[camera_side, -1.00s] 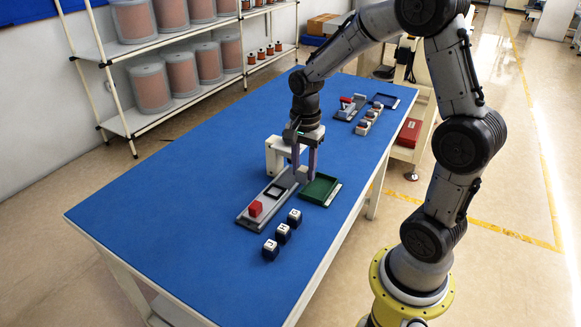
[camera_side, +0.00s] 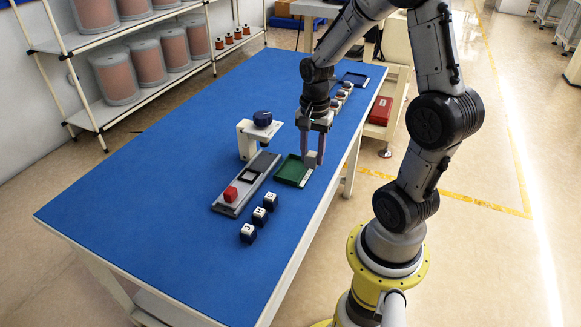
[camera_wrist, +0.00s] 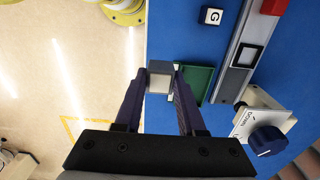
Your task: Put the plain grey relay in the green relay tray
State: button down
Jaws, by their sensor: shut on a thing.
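My gripper (camera_side: 311,160) is shut on a plain grey relay (camera_side: 310,163), a small light grey block. The wrist view shows the relay (camera_wrist: 160,77) between the two fingertips (camera_wrist: 161,75). The green relay tray (camera_side: 291,170) lies on the blue table just left of the gripper in the side view. The relay is above the tray's right side; the exact height over it is hard to tell. In the wrist view the green tray (camera_wrist: 205,84) is partly hidden behind the relay and the right finger. No other part shows in the tray.
A grey fixture with a red block (camera_side: 230,194) and a black-framed square stands left of the tray. Several lettered dark cubes (camera_side: 258,216) sit in front. A white stand with a blue knob (camera_side: 262,118) is behind. The table's right edge is close to the gripper.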

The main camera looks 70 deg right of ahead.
jog(key=w+d+f, duration=0.1)
jog(key=w+f, duration=0.1)
jog(key=w+d+f, duration=0.2)
jog(key=w+f, duration=0.1)
jog(key=w+d+f, duration=0.2)
jog(key=w, duration=0.1)
jog(key=shift+w+d+f, duration=0.1)
jog(key=shift+d+f, duration=0.05)
jog(key=shift+d, duration=0.05)
jog(key=shift+w+d+f, duration=0.25)
jog(key=shift+w+f, duration=0.15)
jog(key=shift+f, duration=1.7)
jog(key=shift+f, duration=0.1)
jog(key=c, duration=0.8)
grip_release()
